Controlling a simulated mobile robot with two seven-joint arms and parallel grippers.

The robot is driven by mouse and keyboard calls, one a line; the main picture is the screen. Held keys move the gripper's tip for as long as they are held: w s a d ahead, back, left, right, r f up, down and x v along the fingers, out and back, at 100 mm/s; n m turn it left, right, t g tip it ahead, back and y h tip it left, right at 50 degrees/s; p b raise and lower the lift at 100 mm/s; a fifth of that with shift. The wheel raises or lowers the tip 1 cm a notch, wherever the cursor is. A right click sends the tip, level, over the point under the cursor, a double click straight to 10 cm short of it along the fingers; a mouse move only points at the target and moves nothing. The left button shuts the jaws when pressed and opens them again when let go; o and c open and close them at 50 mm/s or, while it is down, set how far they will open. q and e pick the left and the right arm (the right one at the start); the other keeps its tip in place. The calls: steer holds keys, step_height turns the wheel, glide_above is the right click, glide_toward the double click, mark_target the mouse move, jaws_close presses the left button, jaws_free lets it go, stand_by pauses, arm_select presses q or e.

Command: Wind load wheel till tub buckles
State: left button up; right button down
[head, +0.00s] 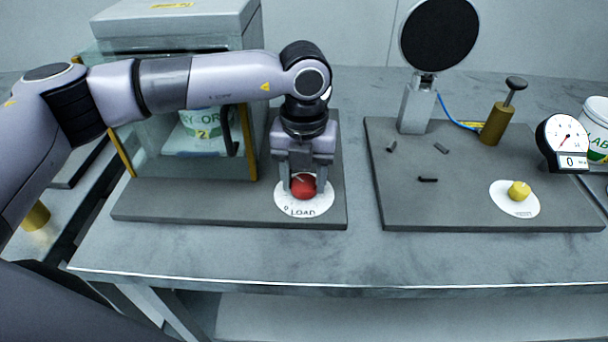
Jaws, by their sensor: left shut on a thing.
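The load wheel is a red knob (303,187) on a white round dial (304,207) marked LOAD, at the front right of the left grey base plate. My left gripper (303,184) points straight down over it, its fingers on either side, shut on the red knob. The tub (200,122), white with green lettering and a yellow mark, stands inside the clear-walled press (180,95) behind my left arm. The part of the tub that shows looks upright; my arm hides its top, so I cannot tell whether it is buckled. My right gripper does not show.
Another labelled tub (597,125) stands at the right edge. The table front is clear.

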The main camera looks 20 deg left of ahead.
mark_target(303, 182)
arm_select(q)
steer(key=m+b, duration=0.3)
steer(key=shift+f+m, duration=0.15)
steer(key=shift+m, duration=0.15)
steer(key=shift+m+b, duration=1)
steer(key=shift+m, duration=0.8)
steer(key=shift+r, duration=0.2)
steer(key=o, duration=1)
steer(key=shift+o, duration=0.2)
step_height(303, 182, up, 7)
steer(key=shift+r, duration=0.1)
